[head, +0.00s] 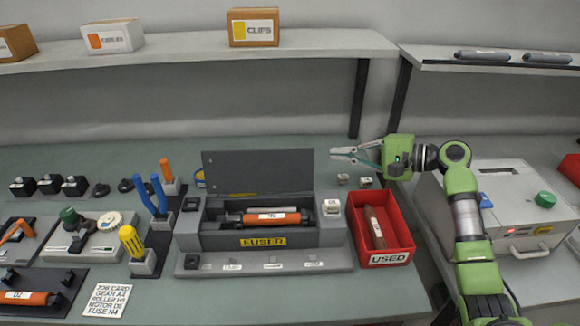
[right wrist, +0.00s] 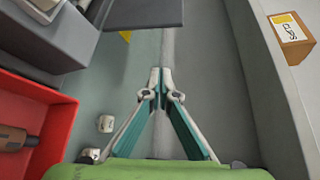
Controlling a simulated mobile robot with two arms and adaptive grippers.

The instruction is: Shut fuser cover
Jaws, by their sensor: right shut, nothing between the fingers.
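The fuser cover (head: 258,172) is a dark flat panel standing upright, open, at the back of the grey fuser box (head: 215,238). An orange roller (head: 272,219) lies inside the open box. In the right wrist view the cover (right wrist: 150,10) shows at the top, edge-on to my fingers. My right gripper (head: 335,154) is shut and empty, just right of the cover's right edge and apart from it. Its closed fingertips also show in the right wrist view (right wrist: 161,72). My left gripper is not in view.
A red USED bin (head: 407,225) with a dark cartridge stands right of the fuser. Small white-topped blocks (head: 343,179) lie behind it. Tools in stands, such as a yellow screwdriver (head: 131,241), are to the left. A shelf with boxes (head: 253,27) runs above.

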